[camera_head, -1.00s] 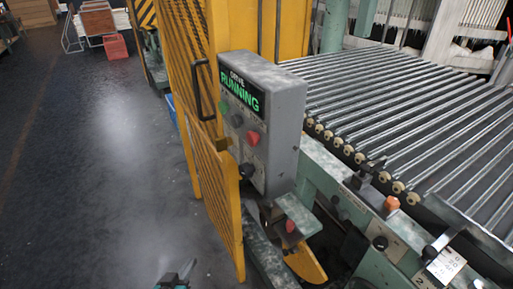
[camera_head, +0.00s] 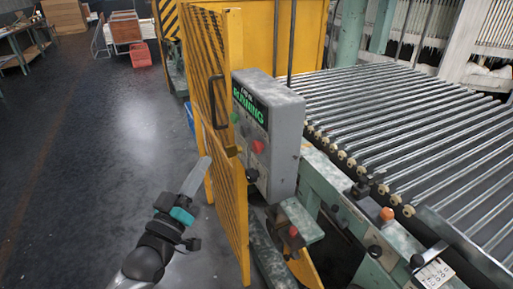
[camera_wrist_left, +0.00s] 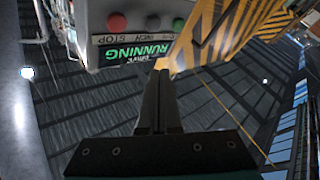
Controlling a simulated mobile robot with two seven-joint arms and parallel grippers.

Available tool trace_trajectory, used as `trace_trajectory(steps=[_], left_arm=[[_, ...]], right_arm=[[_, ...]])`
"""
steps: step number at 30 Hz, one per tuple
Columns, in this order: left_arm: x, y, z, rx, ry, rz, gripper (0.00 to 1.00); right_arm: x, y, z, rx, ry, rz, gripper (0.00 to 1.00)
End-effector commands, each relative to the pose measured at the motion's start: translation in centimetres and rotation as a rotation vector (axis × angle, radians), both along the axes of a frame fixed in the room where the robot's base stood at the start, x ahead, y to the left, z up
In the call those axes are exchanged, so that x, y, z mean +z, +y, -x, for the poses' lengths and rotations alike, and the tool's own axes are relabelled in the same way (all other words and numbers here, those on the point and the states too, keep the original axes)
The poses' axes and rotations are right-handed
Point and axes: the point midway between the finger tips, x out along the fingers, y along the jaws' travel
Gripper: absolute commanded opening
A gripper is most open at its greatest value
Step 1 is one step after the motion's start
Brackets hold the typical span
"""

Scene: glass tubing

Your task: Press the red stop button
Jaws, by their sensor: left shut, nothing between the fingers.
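A grey control box (camera_head: 287,150) stands on the machine beside a yellow mesh guard, with a green-lit "RUNNING" display (camera_head: 248,108). The red stop button (camera_head: 258,147) is on its front, below the display. In the left wrist view the box appears upside down, with the red button (camera_wrist_left: 117,22) over the word "STOP" and a green button (camera_wrist_left: 178,24) to its right. My left gripper (camera_head: 206,162) is shut and empty, in front and to the left of the guard, apart from the box. Its closed fingers (camera_wrist_left: 161,73) point toward the box in the wrist view.
The yellow mesh guard (camera_head: 229,200) with a black handle stands between my left gripper and the box in the head view. A metal roller bed (camera_head: 400,120) lies at the right. Another red button (camera_head: 293,231) sits lower on the machine. The floor at the left is open.

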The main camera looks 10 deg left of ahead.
Motion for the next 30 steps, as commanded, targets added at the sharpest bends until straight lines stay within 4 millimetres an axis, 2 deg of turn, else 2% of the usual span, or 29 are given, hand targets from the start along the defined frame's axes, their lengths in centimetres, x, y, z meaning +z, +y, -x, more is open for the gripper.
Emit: trace_trajectory(steps=[13, 30], left_arm=[[0.0, -0.5, -0.4, 0.001, -0.001, 0.003, 0.00], [0.0, -6.4, -4.4, 0.001, 0.000, 0.002, 0.00]], right_arm=[[-0.2, 0.0, 0.0, 0.000, -0.001, 0.000, 0.00], [-1.2, 0.0, 0.0, 0.000, -0.001, 0.000, 0.00]])
